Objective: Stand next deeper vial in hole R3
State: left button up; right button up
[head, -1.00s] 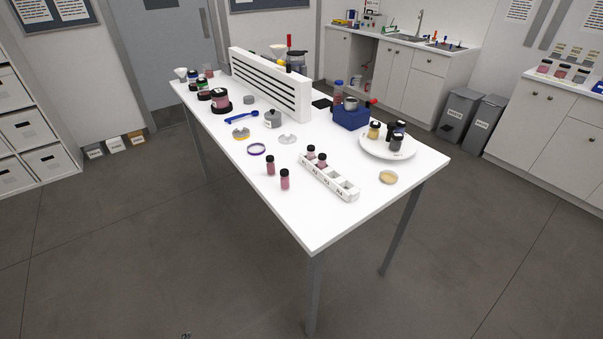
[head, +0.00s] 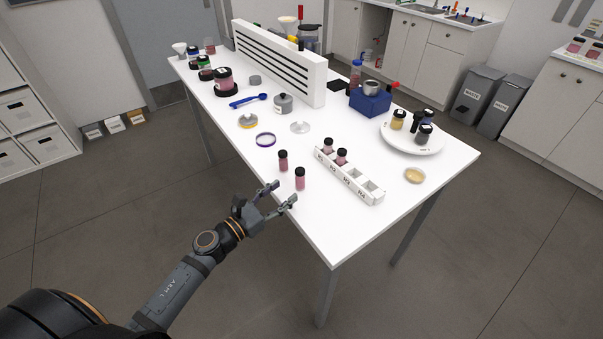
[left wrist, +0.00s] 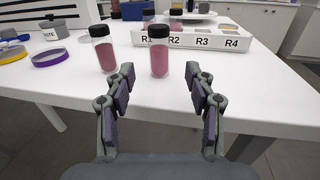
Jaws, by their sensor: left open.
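Two loose vials with black caps and dusky pink contents stand upright on the white table: a nearer one (head: 300,180) and a farther one (head: 283,163). Their shades look close. The white rack (head: 372,196) has holes marked R1 to R4. Capped pink vials stand in R1 (head: 328,146) and R2 (head: 341,157); R3 and R4 look empty. My left gripper (head: 284,192) is open and empty at the table's edge, just short of the nearer vial. In the left wrist view, the nearer vial (left wrist: 159,58) appears between the open fingers (left wrist: 160,76), the farther vial (left wrist: 104,55) left of them.
A purple-rimmed ring (head: 265,139) and a clear lid (head: 300,127) lie beyond the loose vials. A white plate (head: 409,146) with dark and yellow jars and a small dish (head: 414,175) are right of the rack. The table's front corner is clear.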

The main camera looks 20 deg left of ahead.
aim_at(296, 178)
pick_arm(q)
jog(key=x, duration=0.2)
jog(key=shift+w+r+p, duration=0.1)
jog(key=shift+w+p, duration=0.15)
jog(key=shift+p, duration=0.15)
jog(key=shift+w+d, duration=0.1)
jog(key=shift+d, duration=0.1)
jog(key=shift+w+d+r+p, duration=0.25)
jog(key=shift+w+r+p, duration=0.1)
jog(key=shift+w+p, duration=0.25)
jog(key=shift+w+d+r+p, duration=0.25)
jog(key=shift+w+r+p, duration=0.05)
jog(key=shift+w+p, duration=0.3)
jog(key=shift+w+d+f, duration=0.15)
jog(key=shift+w+d, duration=0.1)
jog(key=shift+w, duration=0.25)
jog(key=shift+w+d+f, duration=0.15)
jog(key=shift+w+d, duration=0.15)
jog(key=shift+w, duration=0.2)
jog(key=shift+w+d+f, duration=0.1)
jog(key=shift+w, duration=0.05)
pick_arm(e)
jog(key=r, duration=0.3)
jog(key=a+r, duration=0.1)
jog(key=shift+w+r, duration=0.15)
jog(key=shift+w, duration=0.15)
